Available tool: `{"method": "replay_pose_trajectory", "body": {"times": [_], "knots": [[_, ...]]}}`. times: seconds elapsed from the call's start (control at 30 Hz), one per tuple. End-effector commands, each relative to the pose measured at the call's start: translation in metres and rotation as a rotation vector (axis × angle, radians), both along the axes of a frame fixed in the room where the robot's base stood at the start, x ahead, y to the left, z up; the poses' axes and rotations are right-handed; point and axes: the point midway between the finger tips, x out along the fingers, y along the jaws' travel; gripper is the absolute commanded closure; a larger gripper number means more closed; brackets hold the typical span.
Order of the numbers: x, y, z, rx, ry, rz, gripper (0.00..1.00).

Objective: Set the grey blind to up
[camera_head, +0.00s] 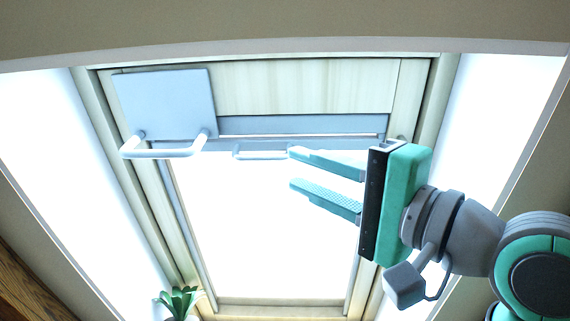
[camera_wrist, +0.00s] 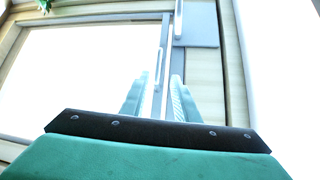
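The grey blind (camera_head: 225,144) is a narrow grey bar across the upper part of the bright roof window, just below a grey strip (camera_head: 300,124). A small pale handle (camera_head: 262,154) hangs from its bar. The handle also shows in the wrist view (camera_wrist: 158,66), ahead of and between my fingers. My gripper (camera_head: 293,168) is open, coming from the right, with its fingers pointing left. In the head view the upper fingertip is beside the handle's right end; I cannot tell whether they touch. I see nothing held between the fingers.
A grey panel (camera_head: 165,98) with a larger white handle (camera_head: 165,152) sits at the upper left of the wooden window frame (camera_head: 425,90). A green plant (camera_head: 180,301) stands at the lower left. The bright pane below the blind is clear.

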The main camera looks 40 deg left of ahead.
Motion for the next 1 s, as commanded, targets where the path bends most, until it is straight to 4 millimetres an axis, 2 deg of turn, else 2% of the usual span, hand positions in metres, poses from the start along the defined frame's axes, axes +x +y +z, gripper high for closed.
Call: {"method": "replay_pose_trajectory", "body": {"times": [0.1, 0.23, 0.8, 0.9, 1.0], "knots": [[-0.001, -0.014, -0.006, 0.002, 0.002, 0.000, 0.72], [-0.002, -0.022, -0.009, 0.001, 0.001, 0.000, 0.72], [-0.002, -0.024, -0.010, 0.002, 0.002, 0.000, 0.72], [0.007, -0.024, -0.017, 0.009, 0.009, -0.012, 0.72], [0.031, -0.025, -0.035, 0.030, 0.029, -0.043, 0.72]]}}
